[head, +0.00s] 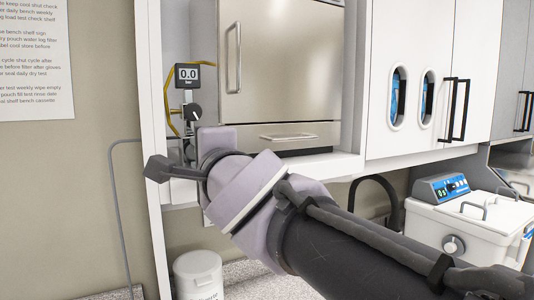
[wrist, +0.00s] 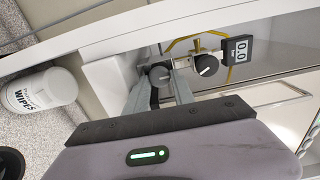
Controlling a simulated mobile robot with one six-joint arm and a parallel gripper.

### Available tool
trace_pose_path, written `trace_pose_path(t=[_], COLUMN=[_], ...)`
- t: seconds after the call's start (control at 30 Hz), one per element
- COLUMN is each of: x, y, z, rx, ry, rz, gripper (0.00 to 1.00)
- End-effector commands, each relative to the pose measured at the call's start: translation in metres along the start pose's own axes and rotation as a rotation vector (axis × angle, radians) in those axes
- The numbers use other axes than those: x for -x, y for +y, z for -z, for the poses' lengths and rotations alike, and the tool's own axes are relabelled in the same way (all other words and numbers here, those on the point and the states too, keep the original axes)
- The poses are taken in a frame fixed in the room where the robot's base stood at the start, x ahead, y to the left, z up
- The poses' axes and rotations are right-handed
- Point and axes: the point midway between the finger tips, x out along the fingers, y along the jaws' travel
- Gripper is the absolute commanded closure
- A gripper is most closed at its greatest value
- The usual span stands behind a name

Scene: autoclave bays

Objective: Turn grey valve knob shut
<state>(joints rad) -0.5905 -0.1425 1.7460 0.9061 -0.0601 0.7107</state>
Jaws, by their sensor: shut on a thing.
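The grey valve knob (wrist: 159,75) shows in the wrist view as a round knob with a pale pointer mark, low on the valve pipework. My gripper (wrist: 161,82) is shut on it, with one finger on each side. In the head view my wrist hides most of the fingers and the grey knob. A second, black knob (head: 193,112) sits above it on the same pipework, apart from my fingers; it also shows in the wrist view (wrist: 206,65). The gauge (head: 187,76) above reads 0.0; it also shows in the wrist view (wrist: 236,50).
A steel autoclave door (head: 275,70) with a handle stands right of the valves. A yellow tube (head: 168,95) runs beside the pipework. A wipes tub (wrist: 40,92) stands below left. White cabinets (head: 405,40) and a white bath unit (head: 465,225) are to the right.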

Motion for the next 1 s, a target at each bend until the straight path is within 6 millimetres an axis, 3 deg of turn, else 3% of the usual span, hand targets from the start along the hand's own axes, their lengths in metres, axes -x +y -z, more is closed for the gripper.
trace_pose_path(t=[0.23,0.27,0.33,0.67,0.77,1.0], x=[0.0,0.0,0.0,0.0,0.0,0.0], y=[0.0,0.0,0.0,0.001,-0.001,-0.014], z=[0.0,0.0,0.0,0.0,0.0,-0.003], rx=[-0.001,-0.001,-0.001,0.033,0.246,1.273], ry=[0.0,0.0,0.0,-0.001,0.0,-0.006], rz=[0.0,0.0,0.0,-0.003,-0.004,-0.007], gripper=[1.0,0.66,0.53,0.5,0.5,0.5])
